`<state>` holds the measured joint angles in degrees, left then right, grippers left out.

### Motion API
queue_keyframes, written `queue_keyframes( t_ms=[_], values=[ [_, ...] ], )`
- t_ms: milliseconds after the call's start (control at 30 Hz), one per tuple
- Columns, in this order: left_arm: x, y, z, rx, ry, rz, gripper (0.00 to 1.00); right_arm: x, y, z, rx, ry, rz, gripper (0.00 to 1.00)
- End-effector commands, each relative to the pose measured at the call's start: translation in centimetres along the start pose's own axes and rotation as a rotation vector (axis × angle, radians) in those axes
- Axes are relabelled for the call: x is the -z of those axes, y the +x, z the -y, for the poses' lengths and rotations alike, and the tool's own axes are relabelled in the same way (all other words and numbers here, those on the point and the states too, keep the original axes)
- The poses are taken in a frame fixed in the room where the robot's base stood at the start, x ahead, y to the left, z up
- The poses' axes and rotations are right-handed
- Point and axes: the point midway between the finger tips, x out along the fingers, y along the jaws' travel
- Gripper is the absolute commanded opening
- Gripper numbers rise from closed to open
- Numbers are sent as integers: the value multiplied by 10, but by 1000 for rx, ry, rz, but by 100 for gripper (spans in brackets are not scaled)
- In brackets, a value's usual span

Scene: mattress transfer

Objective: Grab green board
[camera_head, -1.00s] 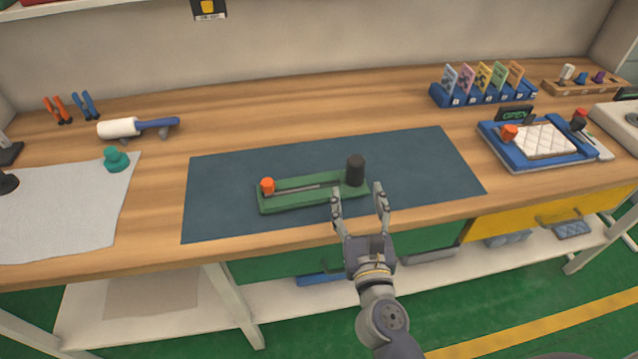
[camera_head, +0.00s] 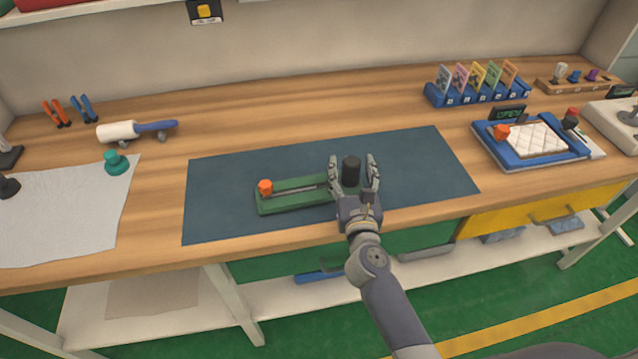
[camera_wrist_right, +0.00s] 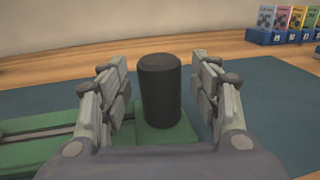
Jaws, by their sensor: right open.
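The green board (camera_head: 285,205) lies on a dark blue mat (camera_head: 225,190) on the wooden bench. It has an orange knob (camera_head: 265,187) at its left end and a black cylinder (camera_head: 351,171) upright at its right end. My right gripper (camera_head: 354,170) is open, with its fingers on both sides of the black cylinder. In the right wrist view the black cylinder (camera_wrist_right: 160,88) stands between the two fingers, with gaps on both sides. The board (camera_wrist_right: 40,145) also shows there, running to the left. My left gripper is not in view.
A blue frame with a white quilted pad (camera_head: 540,141) sits at the right, with a card rack (camera_head: 478,96) behind it. A white roller (camera_head: 118,131), a teal knob (camera_head: 116,162) and a grey cloth (camera_head: 60,210) are at the left. The mat's right part is clear.

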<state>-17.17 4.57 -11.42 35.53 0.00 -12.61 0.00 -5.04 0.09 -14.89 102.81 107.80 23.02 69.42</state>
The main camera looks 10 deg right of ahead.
Motion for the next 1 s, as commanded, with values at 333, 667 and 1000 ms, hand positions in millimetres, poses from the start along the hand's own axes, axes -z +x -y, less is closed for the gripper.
queue_keyframes(
  t_ms=[333, 667, 1000],
  values=[
    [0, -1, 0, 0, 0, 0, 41, 1, 12, 0, 0, 1, -1, 58],
    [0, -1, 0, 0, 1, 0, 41, 1, 12, 0, 0, 0, -1, 0],
    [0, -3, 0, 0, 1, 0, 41, -4, 12, 0, -1, 3, 2, 0]
  ],
)
